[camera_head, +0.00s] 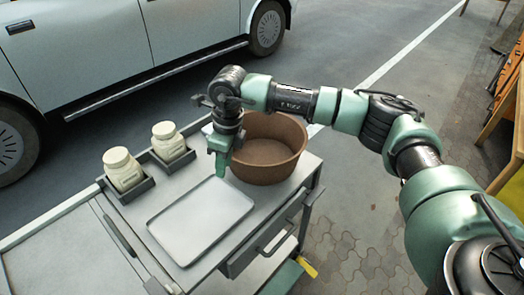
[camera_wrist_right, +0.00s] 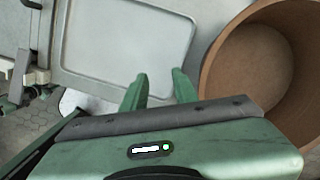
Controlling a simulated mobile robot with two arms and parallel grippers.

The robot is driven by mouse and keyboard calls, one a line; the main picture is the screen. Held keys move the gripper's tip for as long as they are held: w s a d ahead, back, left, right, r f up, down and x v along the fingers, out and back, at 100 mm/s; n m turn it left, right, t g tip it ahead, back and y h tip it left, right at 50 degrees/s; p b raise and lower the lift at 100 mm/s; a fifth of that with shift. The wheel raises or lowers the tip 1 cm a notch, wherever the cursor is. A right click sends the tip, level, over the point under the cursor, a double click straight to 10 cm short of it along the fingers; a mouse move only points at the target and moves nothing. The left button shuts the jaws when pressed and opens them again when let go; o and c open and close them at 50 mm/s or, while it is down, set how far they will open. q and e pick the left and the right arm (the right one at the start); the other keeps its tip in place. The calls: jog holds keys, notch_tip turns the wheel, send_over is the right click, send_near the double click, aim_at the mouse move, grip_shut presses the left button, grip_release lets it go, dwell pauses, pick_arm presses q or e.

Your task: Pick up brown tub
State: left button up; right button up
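The brown tub (camera_head: 272,172) is a wide, round, open-topped container standing upright at the far right of the grey cart top. It looks empty. My right gripper (camera_head: 220,168) points down just left of the tub, in front of part of its left wall. In the right wrist view the tub (camera_wrist_right: 217,62) fills the right side, and my right gripper's two green fingers (camera_wrist_right: 158,88) are apart with nothing between them. They are beside the tub, and I cannot tell whether they touch it. My left gripper is not in view.
A shallow grey tray (camera_head: 200,220) lies left of the tub on the cart (camera_head: 262,205). Two cream jars, one in front (camera_head: 122,170) and one behind (camera_head: 168,142), stand in dark holders. A pale car (camera_head: 120,40) is parked behind. Pavement is open to the right.

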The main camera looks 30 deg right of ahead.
aim_at(248, 163)
jog(key=d+h, duration=0.1)
jog(key=d, duration=0.1)
jog(key=d+r+h, duration=0.1)
jog(key=d, duration=0.2)
jog(key=w+d+r+h, duration=0.1)
jog(key=d, duration=0.1)
jog(key=shift+d+r+m, duration=0.15)
jog(key=shift+d+m, duration=0.1)
jog(key=shift+m, duration=0.15)
jog(key=f+p, duration=0.1)
jog(key=f, duration=0.4)
jog(key=w+f+p, duration=0.1)
jog(key=f, duration=0.1)
jog(key=shift+d+f+p, duration=0.15)
jog(key=shift+f+p, duration=0.05)
jog(key=shift+p, duration=0.1)
jog(key=shift+f+b, duration=0.25)
jog(key=shift+b, duration=0.1)
grip_shut()
dwell(0.7)
